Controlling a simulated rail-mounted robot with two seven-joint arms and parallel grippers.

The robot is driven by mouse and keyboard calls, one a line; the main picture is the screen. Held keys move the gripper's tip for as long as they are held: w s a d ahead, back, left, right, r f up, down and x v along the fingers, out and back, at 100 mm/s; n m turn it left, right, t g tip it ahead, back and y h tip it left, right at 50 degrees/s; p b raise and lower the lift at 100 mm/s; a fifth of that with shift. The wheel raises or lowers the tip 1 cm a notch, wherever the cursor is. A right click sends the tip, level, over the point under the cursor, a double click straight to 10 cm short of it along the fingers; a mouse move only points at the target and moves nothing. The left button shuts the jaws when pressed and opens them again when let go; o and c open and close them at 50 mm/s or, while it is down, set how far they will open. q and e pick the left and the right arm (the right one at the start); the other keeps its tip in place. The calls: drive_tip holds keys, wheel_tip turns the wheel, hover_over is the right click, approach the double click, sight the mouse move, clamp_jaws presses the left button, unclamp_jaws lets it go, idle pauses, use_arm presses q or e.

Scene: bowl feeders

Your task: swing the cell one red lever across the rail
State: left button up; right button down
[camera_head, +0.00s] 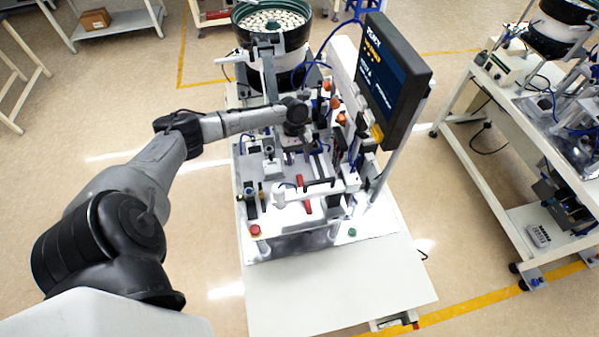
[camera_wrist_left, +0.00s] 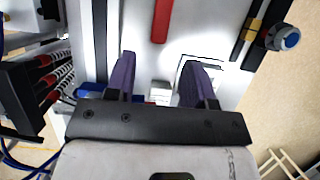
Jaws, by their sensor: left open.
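The red lever (camera_head: 307,206) is at the front of the white machine cell (camera_head: 265,216). A pale horizontal bar (camera_head: 322,190) passes in front of it, with red showing on both sides. In the left wrist view a red bar (camera_wrist_left: 161,20), which looks like the lever, is at the top middle, beyond the fingertips. My left gripper (camera_wrist_left: 159,62) is open, with two purple fingers apart and nothing held between them. In the head view the left arm reaches over the cell, behind the lever; its fingers are hard to make out. My right gripper is not in view.
A monitor (camera_head: 392,82) stands at the right of the cell. A bowl feeder (camera_head: 272,22) is at the back. A red button (camera_head: 255,230) and a green button (camera_head: 352,232) flank the front. The bare white tabletop (camera_head: 340,287) is clear. Another cart (camera_head: 500,105) stands right.

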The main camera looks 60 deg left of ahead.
sight(300, 177)
use_arm(q)
drive_tip(key=shift+p+x, duration=0.4)
drive_tip(key=shift+x, duration=2.95)
clamp_jaws()
